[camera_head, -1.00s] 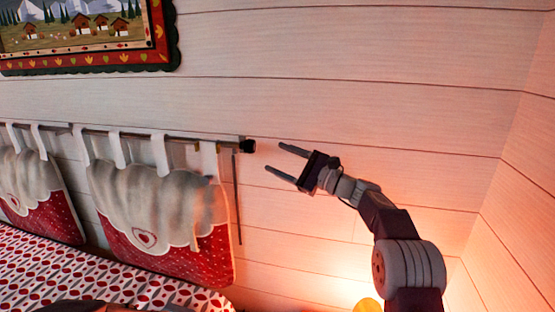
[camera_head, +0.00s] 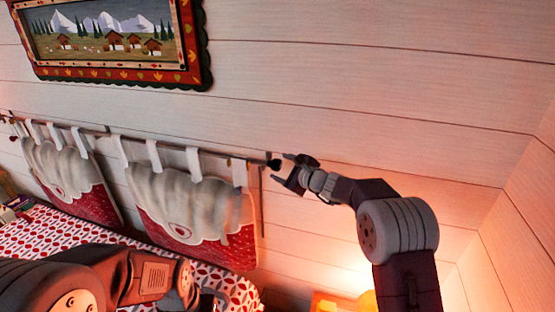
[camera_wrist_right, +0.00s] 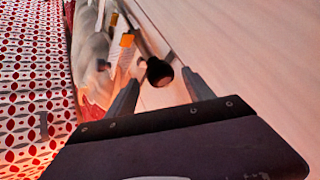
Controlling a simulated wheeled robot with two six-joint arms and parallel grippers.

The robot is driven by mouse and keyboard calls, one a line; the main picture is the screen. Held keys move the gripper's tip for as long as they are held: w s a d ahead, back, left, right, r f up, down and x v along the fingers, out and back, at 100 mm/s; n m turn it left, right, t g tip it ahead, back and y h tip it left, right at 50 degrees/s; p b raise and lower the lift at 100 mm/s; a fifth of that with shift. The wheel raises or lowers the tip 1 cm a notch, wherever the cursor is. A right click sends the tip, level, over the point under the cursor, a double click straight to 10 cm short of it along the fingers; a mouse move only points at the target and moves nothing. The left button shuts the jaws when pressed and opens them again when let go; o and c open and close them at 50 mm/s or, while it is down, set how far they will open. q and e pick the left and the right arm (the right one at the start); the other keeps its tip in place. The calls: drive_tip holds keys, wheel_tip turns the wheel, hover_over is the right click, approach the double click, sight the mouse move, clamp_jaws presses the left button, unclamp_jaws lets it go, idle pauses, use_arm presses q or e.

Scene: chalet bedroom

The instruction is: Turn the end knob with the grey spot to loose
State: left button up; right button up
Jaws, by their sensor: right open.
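A dark end knob (camera_head: 273,164) sits on the right end of the thin wall rod (camera_head: 222,155). It also shows in the right wrist view as a round black knob (camera_wrist_right: 158,72). I cannot make out a grey spot on it. My right gripper (camera_head: 281,166) is open at the knob, one finger above and one below it in the head view. In the right wrist view the knob appears between the two fingertips, with gaps on both sides; contact is not visible. My left arm (camera_head: 150,278) reaches in at the lower left; its jaws cannot be made out.
Red and white cushions (camera_head: 165,205) hang from the rod by white loops, left of the knob. A patterned bedspread (camera_head: 60,235) lies below. A framed picture (camera_head: 105,40) hangs above. The plank wall right of the knob is bare. A glowing lamp (camera_head: 367,301) is at the bottom.

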sight(280, 168)
drive_tip(key=p+x, duration=0.1)
drive_tip(key=x, duration=0.1)
drive_tip(key=shift+w+a, duration=0.25)
drive_tip(key=shift+w, duration=0.05)
drive_tip(key=shift+w+f, duration=0.2)
drive_tip(key=shift+w, duration=0.1)
use_arm(q)
wheel_tip(280, 168, up, 2)
drive_tip(key=shift+d+r, duration=0.1)
